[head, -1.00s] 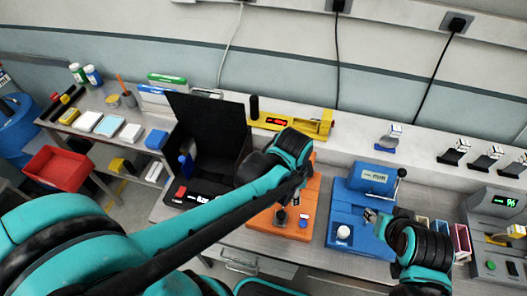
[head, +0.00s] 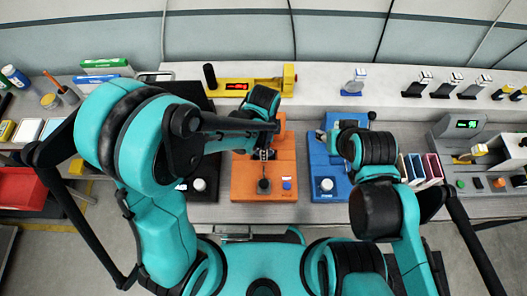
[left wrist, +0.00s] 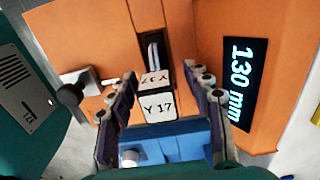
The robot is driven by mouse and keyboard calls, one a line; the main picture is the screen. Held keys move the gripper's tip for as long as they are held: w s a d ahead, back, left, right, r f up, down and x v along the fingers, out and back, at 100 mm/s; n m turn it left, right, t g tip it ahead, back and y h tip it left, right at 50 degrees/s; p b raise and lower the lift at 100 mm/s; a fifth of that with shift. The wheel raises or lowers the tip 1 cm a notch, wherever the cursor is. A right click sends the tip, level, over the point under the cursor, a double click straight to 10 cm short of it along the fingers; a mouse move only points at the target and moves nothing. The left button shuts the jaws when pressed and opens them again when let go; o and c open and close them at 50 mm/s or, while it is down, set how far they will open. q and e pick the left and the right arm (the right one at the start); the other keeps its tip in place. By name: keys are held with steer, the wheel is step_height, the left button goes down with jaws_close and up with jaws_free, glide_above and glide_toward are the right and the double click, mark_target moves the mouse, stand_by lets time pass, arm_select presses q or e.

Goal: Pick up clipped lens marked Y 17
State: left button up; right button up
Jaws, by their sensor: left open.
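The clipped lens marked Y 17 (left wrist: 158,105) shows its white printed tag in the left wrist view, at the dark slot of the orange device (left wrist: 200,25). My left gripper (left wrist: 165,108) is open, with one finger on each side of the tag. In the head view, my left gripper (head: 264,153) is low over the orange device (head: 240,170), and the lens cannot be made out there. My right gripper (head: 323,135) is over the blue machine (head: 318,165), largely hidden by its arm. A blue part is just below the tag in the wrist view; what it belongs to is unclear.
The orange device carries a display (left wrist: 236,80) reading 130 mm and a black knob (left wrist: 70,94). A blue clip with a white tag (head: 354,82) and several black ones stand on the back shelf. A yellow gauge (head: 245,86) lies behind. Coloured bins (head: 432,165) stand at right.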

arm_select(q)
steer(key=shift+f, duration=0.4)
jaws_close()
steer(key=shift+r, duration=0.1)
